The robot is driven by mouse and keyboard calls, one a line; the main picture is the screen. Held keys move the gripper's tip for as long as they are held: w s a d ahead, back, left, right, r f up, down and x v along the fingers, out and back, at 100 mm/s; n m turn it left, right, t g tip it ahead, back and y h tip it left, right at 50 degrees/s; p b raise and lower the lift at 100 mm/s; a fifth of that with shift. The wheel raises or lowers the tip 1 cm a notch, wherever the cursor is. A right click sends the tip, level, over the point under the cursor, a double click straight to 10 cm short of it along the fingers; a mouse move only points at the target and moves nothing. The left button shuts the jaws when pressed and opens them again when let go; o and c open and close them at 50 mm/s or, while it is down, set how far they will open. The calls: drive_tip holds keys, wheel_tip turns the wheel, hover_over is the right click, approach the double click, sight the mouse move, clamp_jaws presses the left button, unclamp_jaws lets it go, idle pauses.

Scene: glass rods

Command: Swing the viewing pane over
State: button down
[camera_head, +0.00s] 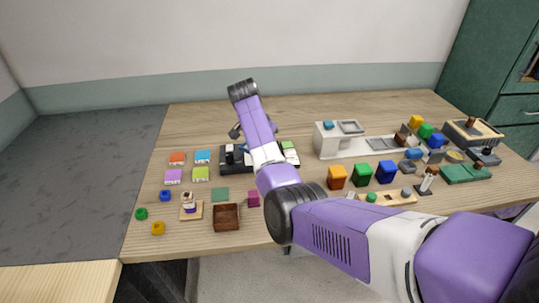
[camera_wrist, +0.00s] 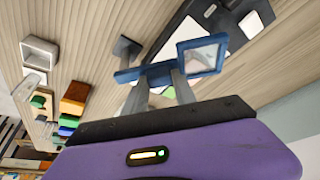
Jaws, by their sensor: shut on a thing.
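The viewing pane is a square clear panel in a blue frame (camera_wrist: 222,40), seen in the wrist view just right of my fingers. A blue bar (camera_wrist: 128,74) runs from the frame to the left across my fingertips. My gripper (camera_wrist: 158,80) is shut on this bar. A black and white station (camera_wrist: 178,28) lies behind the pane.
Several coloured tiles (camera_head: 177,158) and a brown box (camera_head: 226,217) lie left and in front of the station. A white bench unit (camera_head: 355,143) and coloured bins (camera_head: 361,174) stand to the right. The table's back left is clear.

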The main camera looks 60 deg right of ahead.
drive_tip(key=shift+d+m+g+b, duration=0.35)
drive_tip(key=shift+d+m+b, duration=0.15)
drive_tip(key=shift+m+b, duration=0.3)
drive_tip(key=shift+d+m+g+b, duration=0.35)
drive_tip(key=shift+d+m+b, duration=0.2)
drive_tip(key=shift+m, duration=0.45)
drive_tip(key=shift+s, duration=0.1)
drive_tip(key=c, duration=1)
unclamp_jaws()
drive_tip(key=b+v, duration=0.1)
drive_tip(key=v, duration=0.6)
drive_tip(key=shift+r, duration=0.4)
drive_tip(key=shift+a, duration=0.15)
